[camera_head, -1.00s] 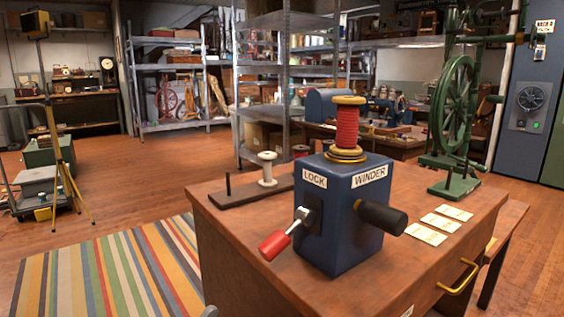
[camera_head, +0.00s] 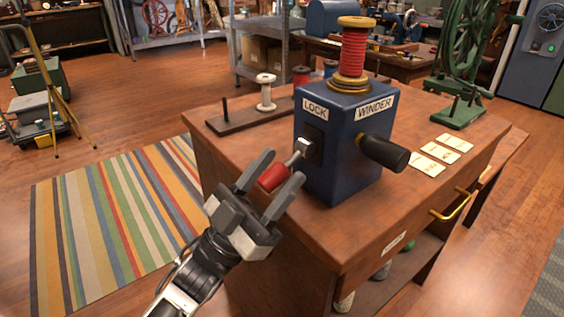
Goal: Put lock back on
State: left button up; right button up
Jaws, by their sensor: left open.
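The blue box (camera_head: 330,165) stands on the wooden cabinet and bears the labels LOCK and WINDER. A spool of red thread (camera_head: 353,55) stands upright on its top. The lock lever (camera_head: 296,157) comes out of a dark plate on the box's left face and slants down to the left, ending in a red handle (camera_head: 272,177). My left gripper (camera_head: 276,176) is open, its two fingers at either side of the red handle in the picture. I cannot tell whether they touch it. The black winder handle (camera_head: 384,152) sticks out to the right. My right gripper is not in view.
On the cabinet top (camera_head: 250,147) are a peg board (camera_head: 238,121) with a white spool (camera_head: 266,92), paper cards (camera_head: 440,150) and a green wheel machine (camera_head: 461,60). A brass drawer handle (camera_head: 453,206) juts from the front. A striped rug (camera_head: 110,220) lies left.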

pick_arm(q)
jog(key=shift+x, duration=0.95)
